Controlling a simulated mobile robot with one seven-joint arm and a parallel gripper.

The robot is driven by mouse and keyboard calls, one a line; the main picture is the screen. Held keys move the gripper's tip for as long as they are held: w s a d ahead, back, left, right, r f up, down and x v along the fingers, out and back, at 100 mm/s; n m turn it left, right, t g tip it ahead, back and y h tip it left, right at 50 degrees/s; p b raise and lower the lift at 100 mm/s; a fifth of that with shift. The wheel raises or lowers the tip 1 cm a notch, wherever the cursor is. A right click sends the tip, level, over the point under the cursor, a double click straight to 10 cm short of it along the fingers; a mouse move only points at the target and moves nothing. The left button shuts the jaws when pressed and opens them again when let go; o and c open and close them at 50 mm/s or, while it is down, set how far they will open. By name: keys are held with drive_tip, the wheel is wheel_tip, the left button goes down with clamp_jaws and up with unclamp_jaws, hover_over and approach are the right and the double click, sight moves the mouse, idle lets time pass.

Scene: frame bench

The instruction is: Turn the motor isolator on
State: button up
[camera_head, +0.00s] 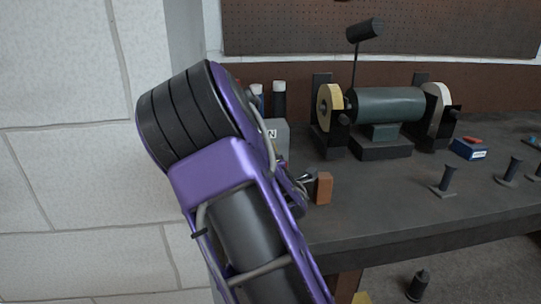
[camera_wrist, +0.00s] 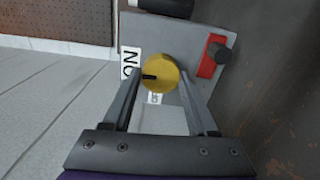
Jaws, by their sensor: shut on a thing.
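The motor isolator is a grey box, seen up close in the wrist view (camera_wrist: 185,30) and partly behind my arm in the head view (camera_head: 279,134). On its face is a round yellow knob (camera_wrist: 161,72) with a black pointer mark on its left side, towards the white ON label (camera_wrist: 130,62). A second white label (camera_wrist: 155,98) sits just below the knob, partly hidden. My gripper (camera_wrist: 160,80) has its two fingers on either side of the yellow knob, shut on it. My arm hides the gripper in the head view.
A red plate with a dark knob (camera_wrist: 213,56) is on the box's right. A bench grinder (camera_head: 385,108) stands on the dark bench (camera_head: 400,200). A brown block (camera_head: 324,188), a blue box (camera_head: 469,150) and dark pegs (camera_head: 446,180) are also there. A white wall is left.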

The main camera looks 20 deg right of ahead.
drive_tip(key=shift+r+m, duration=0.15)
drive_tip(key=shift+m, duration=0.45)
drive_tip(key=o, duration=1.4)
